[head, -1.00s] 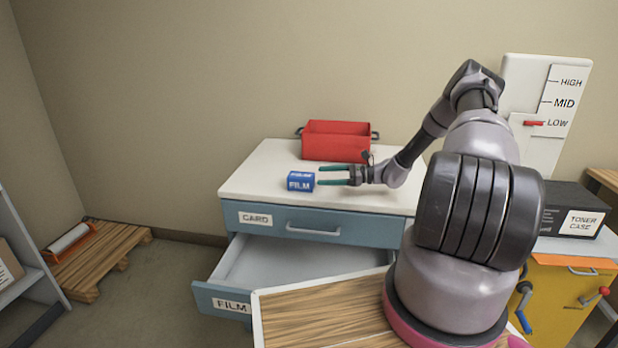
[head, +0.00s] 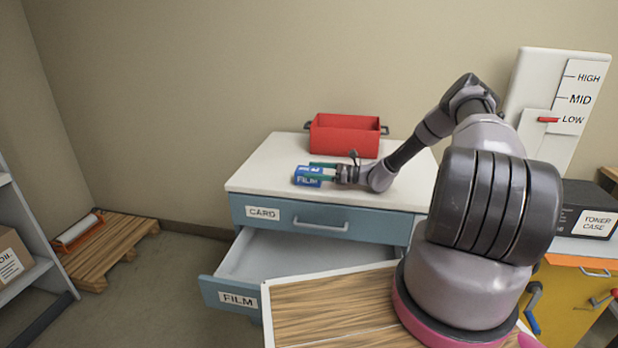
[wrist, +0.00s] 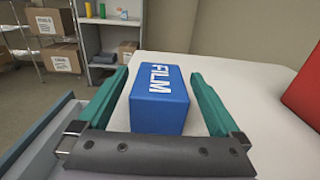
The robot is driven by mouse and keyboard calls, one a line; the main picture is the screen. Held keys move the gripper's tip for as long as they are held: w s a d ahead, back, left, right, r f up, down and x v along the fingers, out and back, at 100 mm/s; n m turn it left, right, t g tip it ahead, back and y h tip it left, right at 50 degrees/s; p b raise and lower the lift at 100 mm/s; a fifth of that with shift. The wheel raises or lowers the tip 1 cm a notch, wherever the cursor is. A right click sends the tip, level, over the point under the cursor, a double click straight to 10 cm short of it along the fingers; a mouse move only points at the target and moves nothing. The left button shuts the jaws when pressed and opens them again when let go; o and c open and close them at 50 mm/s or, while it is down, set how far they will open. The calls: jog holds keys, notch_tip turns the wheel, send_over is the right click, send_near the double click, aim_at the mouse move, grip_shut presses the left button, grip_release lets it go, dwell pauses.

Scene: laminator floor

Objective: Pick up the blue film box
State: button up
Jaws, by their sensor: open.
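The blue film box (head: 307,181) with white "FILM" lettering sits on the white cabinet top (head: 268,165), near its left front part. My gripper (head: 322,173) is open, with its green fingers reaching from the right on both sides of the box. In the wrist view the blue film box (wrist: 159,112) lies between the two green fingers of my gripper (wrist: 160,84). A narrow gap shows on each side of it, so neither finger appears to touch it.
A red bin (head: 345,136) stands behind the box on the cabinet top. Below, the drawer labelled FILM (head: 238,299) hangs open, and the CARD drawer (head: 325,219) is shut. A black toner case (head: 588,212) stands at the right. The cabinet top's left end is clear.

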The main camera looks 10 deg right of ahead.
jog(key=shift+x, duration=1)
jog(key=c, duration=1.6)
